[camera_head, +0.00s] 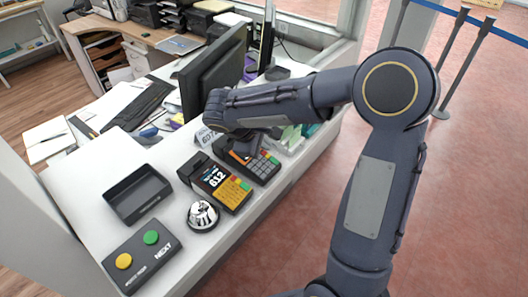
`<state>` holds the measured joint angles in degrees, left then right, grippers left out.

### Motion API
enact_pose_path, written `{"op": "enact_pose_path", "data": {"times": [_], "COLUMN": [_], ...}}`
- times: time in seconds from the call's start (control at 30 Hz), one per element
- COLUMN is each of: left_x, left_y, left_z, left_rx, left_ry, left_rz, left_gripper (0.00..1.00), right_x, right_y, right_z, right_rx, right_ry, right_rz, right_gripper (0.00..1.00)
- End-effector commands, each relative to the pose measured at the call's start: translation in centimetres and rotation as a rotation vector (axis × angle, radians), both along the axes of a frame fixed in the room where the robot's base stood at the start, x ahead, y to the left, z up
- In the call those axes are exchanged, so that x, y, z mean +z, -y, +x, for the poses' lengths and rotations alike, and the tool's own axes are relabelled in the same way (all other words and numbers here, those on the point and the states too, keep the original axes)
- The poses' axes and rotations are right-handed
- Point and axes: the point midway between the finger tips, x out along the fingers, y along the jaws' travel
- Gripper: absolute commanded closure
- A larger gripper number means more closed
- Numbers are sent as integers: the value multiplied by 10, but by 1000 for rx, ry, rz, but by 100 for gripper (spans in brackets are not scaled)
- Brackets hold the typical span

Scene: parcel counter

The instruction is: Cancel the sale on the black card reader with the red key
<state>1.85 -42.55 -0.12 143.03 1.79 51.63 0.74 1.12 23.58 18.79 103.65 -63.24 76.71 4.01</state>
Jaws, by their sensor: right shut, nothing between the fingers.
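Two dark keypad devices stand side by side on the white counter. The nearer one (216,182) has a black body, a lit screen, an orange-yellow keypad, and a red and a green key. The farther one (262,170) has dark grey keys and a column of small coloured keys at its right, with red uppermost; part of it is hidden by my right gripper. My right gripper (243,150) is shut and empty, pointing down over the farther device's upper part. I cannot tell whether its tips touch it. My left gripper is out of view.
A silver bell (202,215), a black tray (138,194) and a button box (142,256) with yellow and green buttons stand at the near left. A monitor (212,75) and a small sign (206,136) stand behind. The counter's front edge runs close to the devices.

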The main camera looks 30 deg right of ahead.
Motion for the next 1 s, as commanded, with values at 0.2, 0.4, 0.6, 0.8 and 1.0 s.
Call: {"op": "enact_pose_path", "data": {"times": [0.2, 0.4, 0.6, 0.8, 1.0], "left_x": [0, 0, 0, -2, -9], "left_y": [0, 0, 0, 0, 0], "left_z": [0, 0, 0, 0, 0], "left_rx": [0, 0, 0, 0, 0], "left_ry": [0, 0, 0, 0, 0], "left_rz": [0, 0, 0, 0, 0], "left_gripper": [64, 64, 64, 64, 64], "right_x": [0, 0, 0, -2, -9], "right_y": [0, 0, 0, 0, -1], "right_z": [0, 0, 0, 0, 2], "right_rx": [0, 0, 0, 0, 0], "right_ry": [0, 0, 0, 0, 0], "right_rz": [0, 0, 0, 0, 0], "right_gripper": [100, 100, 100, 100, 100]}}
